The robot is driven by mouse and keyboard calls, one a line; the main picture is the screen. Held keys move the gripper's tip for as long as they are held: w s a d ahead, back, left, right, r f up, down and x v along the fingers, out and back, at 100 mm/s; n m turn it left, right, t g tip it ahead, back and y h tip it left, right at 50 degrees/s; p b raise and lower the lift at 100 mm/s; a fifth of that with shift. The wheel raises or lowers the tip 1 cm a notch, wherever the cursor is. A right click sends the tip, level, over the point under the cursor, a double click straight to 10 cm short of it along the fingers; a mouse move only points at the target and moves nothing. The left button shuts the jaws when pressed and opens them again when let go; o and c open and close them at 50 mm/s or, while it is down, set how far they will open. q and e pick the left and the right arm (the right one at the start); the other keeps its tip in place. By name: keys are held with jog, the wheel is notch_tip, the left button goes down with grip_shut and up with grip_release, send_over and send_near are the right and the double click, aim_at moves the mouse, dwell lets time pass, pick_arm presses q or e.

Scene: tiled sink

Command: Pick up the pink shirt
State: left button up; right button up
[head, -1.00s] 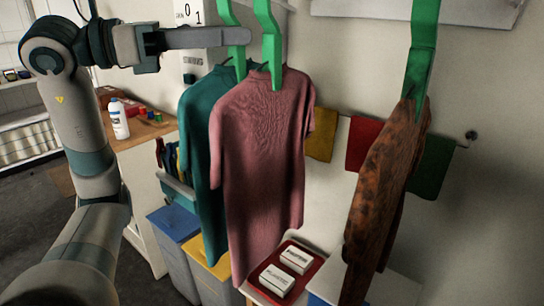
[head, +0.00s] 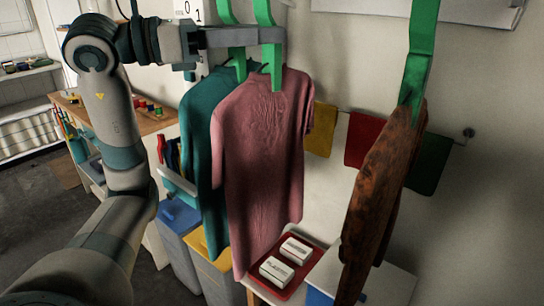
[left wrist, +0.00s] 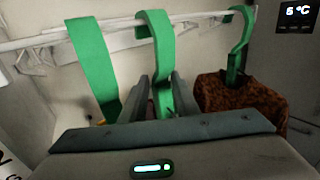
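The pink shirt (head: 262,150) hangs on a green hanger (head: 265,12) in front of a teal shirt (head: 200,140). My left gripper (head: 272,36) reaches in from the left at the hanger's upper part, above the collar. In the left wrist view, its two fingers (left wrist: 160,88) stand on either side of a green hanger (left wrist: 155,45), with a narrow gap showing beside it, so they look open around it. The shirt itself is mostly hidden there by the gripper body. My right gripper is not in view.
A brown patterned shirt (head: 375,190) hangs to the right on its own green hanger (head: 420,55), with room between. The teal shirt's hanger (head: 232,60) is close beside my gripper. A red tray (head: 262,288) with white boxes and a blue-lidded bin (head: 178,216) stand below.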

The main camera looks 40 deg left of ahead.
pick_arm(q)
jog(key=shift+x, duration=1)
grip_shut()
dwell(0.9)
